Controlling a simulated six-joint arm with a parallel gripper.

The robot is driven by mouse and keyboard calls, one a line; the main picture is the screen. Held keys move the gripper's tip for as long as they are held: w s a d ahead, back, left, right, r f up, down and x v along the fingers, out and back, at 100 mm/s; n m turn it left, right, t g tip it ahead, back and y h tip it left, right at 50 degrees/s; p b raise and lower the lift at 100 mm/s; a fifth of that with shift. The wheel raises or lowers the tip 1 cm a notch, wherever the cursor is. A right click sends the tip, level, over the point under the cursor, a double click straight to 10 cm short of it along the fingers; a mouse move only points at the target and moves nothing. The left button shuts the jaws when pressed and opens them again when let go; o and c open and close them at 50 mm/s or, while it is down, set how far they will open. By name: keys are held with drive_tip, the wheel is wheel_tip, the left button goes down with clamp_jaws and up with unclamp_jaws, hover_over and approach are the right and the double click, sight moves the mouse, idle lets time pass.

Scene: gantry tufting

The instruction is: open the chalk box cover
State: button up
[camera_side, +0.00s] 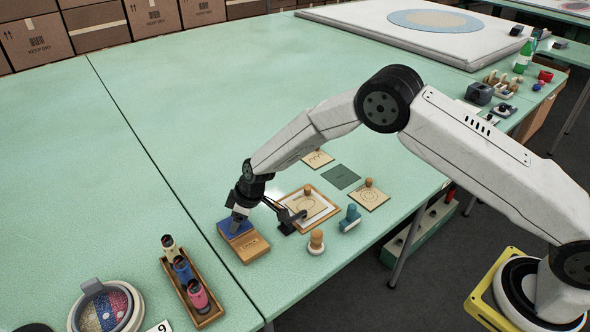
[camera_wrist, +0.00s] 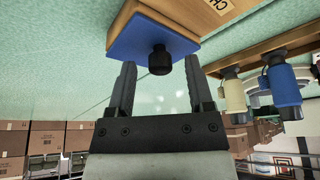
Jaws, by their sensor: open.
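The chalk box (camera_side: 248,252) is a wooden box with dark lettering on its front, standing on the green table. Its blue cover (camera_side: 230,230) is on the box; the cover also shows in the wrist view (camera_wrist: 135,42) with a black knob (camera_wrist: 160,62) sticking out. My gripper (camera_side: 238,218) is at the cover and hides part of it in the side view. In the wrist view, the open fingers of my gripper (camera_wrist: 160,66) stand on either side of the knob, with a gap on both sides.
A wooden tray (camera_side: 205,318) with several coloured bottles stands left of the box. A round divided container (camera_side: 133,322) is further left. A framed board (camera_side: 310,220), a wooden-topped stamp (camera_side: 316,242) and a teal piece (camera_side: 350,218) lie to the right.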

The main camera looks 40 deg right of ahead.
clamp_jaws()
idle(1.5)
